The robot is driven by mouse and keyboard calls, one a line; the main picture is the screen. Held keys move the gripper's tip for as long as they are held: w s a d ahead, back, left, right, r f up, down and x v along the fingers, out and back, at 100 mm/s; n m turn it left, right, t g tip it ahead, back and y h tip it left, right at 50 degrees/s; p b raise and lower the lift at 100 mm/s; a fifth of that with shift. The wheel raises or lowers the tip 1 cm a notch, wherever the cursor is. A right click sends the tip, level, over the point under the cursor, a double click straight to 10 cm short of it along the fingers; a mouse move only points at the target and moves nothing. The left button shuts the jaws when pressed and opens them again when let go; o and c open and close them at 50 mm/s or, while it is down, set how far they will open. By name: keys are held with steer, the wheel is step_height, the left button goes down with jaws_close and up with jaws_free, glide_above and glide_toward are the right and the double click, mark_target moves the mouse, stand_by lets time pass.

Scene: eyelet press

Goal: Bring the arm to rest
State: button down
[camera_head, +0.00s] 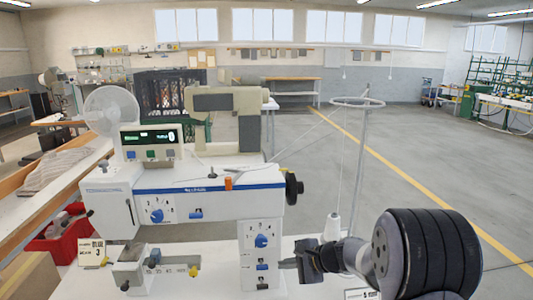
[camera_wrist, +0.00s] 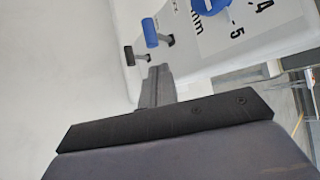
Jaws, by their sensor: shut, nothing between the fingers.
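My gripper (camera_head: 286,263) is at the lower middle of the head view, just right of the white machine's (camera_head: 205,200) lower column. The dark wrist and a black ribbed arm part reach in from the right. In the wrist view my gripper's fingers (camera_wrist: 158,72) are together, with nothing between them. They point toward a blue-tipped lever (camera_wrist: 151,33) and a black-tipped lever (camera_wrist: 129,56) on the white column. I cannot tell whether the fingertips touch the column or a lever.
A thread stand (camera_head: 361,150) with a white cone (camera_head: 333,226) rises just beyond my wrist. A black handwheel (camera_head: 293,188) sticks out above my gripper. A red bin (camera_head: 62,232) and a fan (camera_head: 110,108) are at the left. Open floor (camera_head: 430,150) lies to the right.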

steer(key=s+d+f+n+b, duration=0.1)
steer(key=s+n+b, duration=0.1)
steer(key=s, duration=0.5)
steer(key=s+d+f+n+g+h+b, duration=0.1)
steer(key=s+f+n+b, duration=0.1)
steer(key=s+b, duration=0.3)
steer(key=shift+s+d+f+n, duration=0.15)
steer(key=shift+s+d+n, duration=0.2)
steer(key=shift+s, duration=0.5)
